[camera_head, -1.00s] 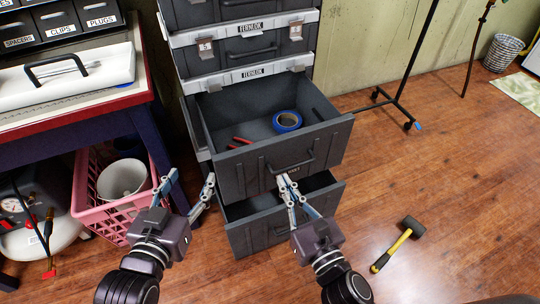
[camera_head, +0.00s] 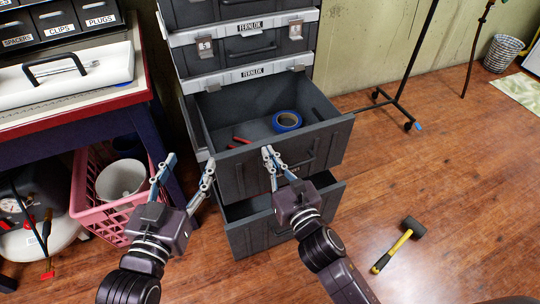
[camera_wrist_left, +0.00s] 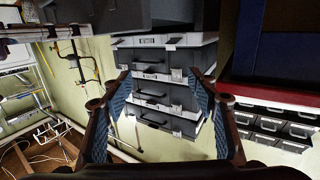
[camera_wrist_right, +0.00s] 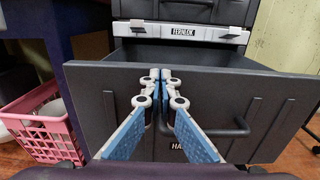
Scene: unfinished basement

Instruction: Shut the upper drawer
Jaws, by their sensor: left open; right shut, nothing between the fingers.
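The upper drawer (camera_head: 258,170) of the two pulled-out drawers is dark grey and stands well open. It holds a blue tape roll (camera_head: 286,121) and a red item (camera_head: 243,140). My right gripper (camera_head: 268,152) is shut and empty, its tips at the drawer's front panel, left of the handle (camera_head: 296,164). In the right wrist view the tips (camera_wrist_right: 161,76) overlap the panel (camera_wrist_right: 95,95) near its top edge; contact cannot be told. My left gripper (camera_head: 189,163) is open and empty, left of the drawer; its spread fingers also show in the left wrist view (camera_wrist_left: 160,80).
The lower drawer (camera_head: 258,232) is also partly open beneath. At left stand a workbench (camera_head: 75,112) and a pink crate (camera_head: 92,212) holding a white bucket (camera_head: 120,178). A mallet (camera_head: 397,245) lies on the right floor, which is otherwise mostly clear.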

